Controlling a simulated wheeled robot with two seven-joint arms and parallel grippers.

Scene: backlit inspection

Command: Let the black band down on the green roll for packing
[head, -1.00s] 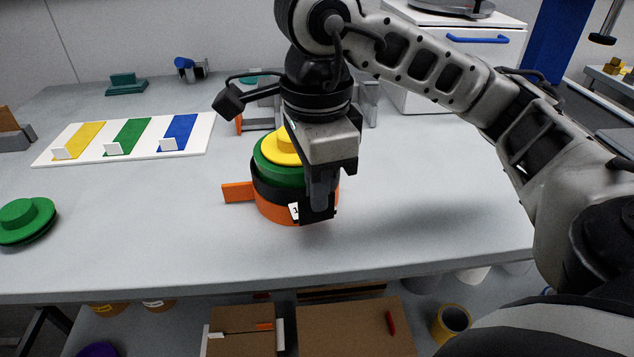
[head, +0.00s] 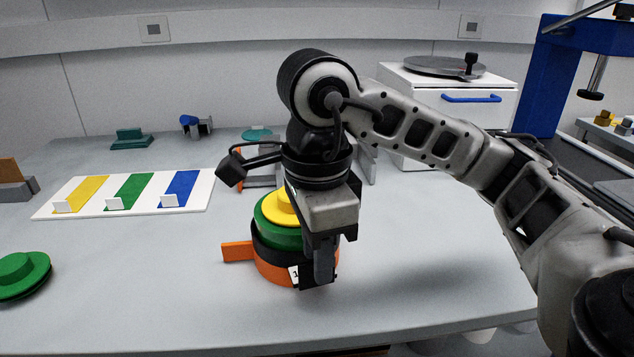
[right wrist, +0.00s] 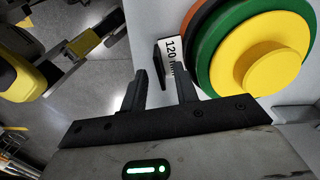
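In the head view the green roll (head: 268,233) stands upright under a yellow knobbed disc (head: 281,207). The black band (head: 265,245) shows around the stack below the green, just above an orange ring (head: 270,270) whose handle sticks out left. My right gripper (head: 318,275) points down at the stack's front right, hiding that side. In the right wrist view its fingers (right wrist: 160,88) are apart with nothing clearly gripped. A black tab with a white "120 mm" label (right wrist: 171,53) lies just beyond the fingertips. My left gripper is out of view.
Grey frames (head: 366,165) stand behind my arm. The table's middle right and front are clear.

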